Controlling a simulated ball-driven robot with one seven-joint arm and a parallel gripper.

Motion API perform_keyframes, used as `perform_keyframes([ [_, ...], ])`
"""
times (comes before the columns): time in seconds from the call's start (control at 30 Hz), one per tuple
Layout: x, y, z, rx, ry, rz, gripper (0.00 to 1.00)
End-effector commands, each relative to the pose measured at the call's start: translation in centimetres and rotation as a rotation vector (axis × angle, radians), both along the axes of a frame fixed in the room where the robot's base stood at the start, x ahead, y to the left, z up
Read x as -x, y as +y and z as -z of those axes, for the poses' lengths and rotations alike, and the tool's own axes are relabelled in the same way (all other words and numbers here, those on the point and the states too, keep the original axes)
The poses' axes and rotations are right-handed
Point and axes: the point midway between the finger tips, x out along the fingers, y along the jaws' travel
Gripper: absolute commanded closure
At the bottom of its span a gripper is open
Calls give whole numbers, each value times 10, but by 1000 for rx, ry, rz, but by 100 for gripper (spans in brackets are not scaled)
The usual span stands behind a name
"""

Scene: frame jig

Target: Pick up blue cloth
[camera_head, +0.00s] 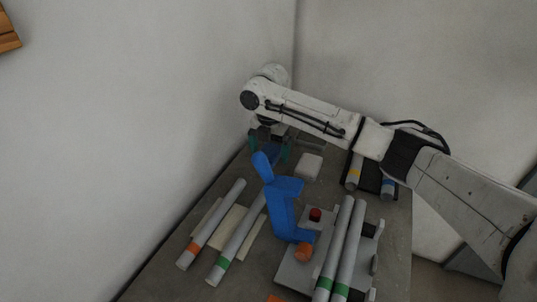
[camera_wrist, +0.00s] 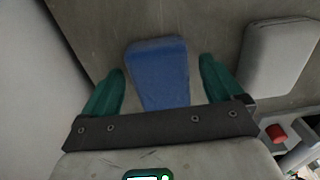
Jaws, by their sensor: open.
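The blue cloth (camera_wrist: 160,70) lies on the grey table as a flat, dark blue, rounded rectangle in the wrist view. It sits between the two teal fingers of my gripper (camera_wrist: 162,72), with a gap on each side. Its near end is hidden behind the gripper's dark bar. In the head view the cloth (camera_head: 272,151) is a small dark blue patch at the table's far end, partly covered by a brighter blue tool. My gripper (camera_head: 269,150) is open over it, fingers pointing down.
A whitish block (camera_head: 308,166) lies right of the cloth, also in the wrist view (camera_wrist: 281,55). The bright blue tool (camera_head: 283,203) stands nearer, by a jig with a red knob (camera_head: 315,214). Grey tubes (camera_head: 235,240) lie left and right. A wall (camera_head: 150,120) borders the table's left.

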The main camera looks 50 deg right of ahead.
Motion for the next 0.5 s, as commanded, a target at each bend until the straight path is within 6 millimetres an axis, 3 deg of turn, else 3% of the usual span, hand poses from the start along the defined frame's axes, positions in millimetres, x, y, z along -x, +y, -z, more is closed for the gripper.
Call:
perform_keyframes([
  [0.23,0,0,2,0,0,0,6],
  [0.5,0,0,2,0,-1,0,31],
])
